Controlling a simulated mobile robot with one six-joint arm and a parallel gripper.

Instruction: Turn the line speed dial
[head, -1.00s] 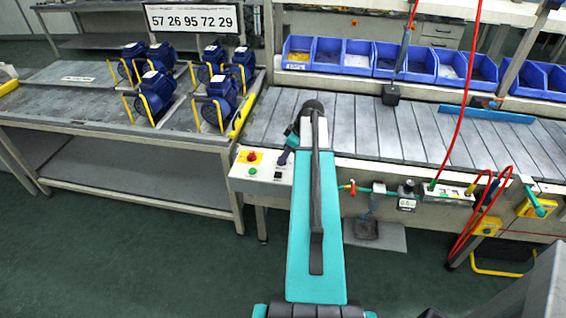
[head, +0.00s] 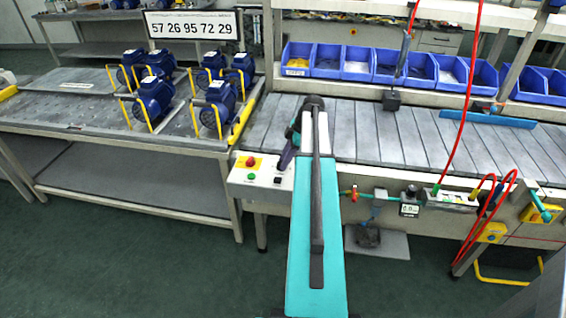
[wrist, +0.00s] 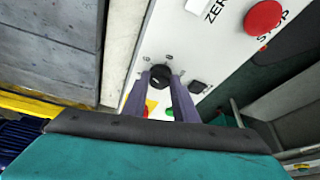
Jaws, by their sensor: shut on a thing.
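The line speed dial (wrist: 160,76) is a small black knob on a white panel (wrist: 205,58), with marks around it. My gripper (wrist: 167,76) has its two purple fingers shut on the dial, one on each side. In the head view my gripper (head: 286,157) reaches down to the right part of the white control box (head: 245,176) at the conveyor's front edge. The dial is hidden there behind my gripper and arm.
The box carries a red button on yellow (head: 251,161), a green button (head: 251,176) and a black switch (head: 278,180). A red STOP button (wrist: 264,16) shows in the wrist view. Blue pumps (head: 153,97) stand left.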

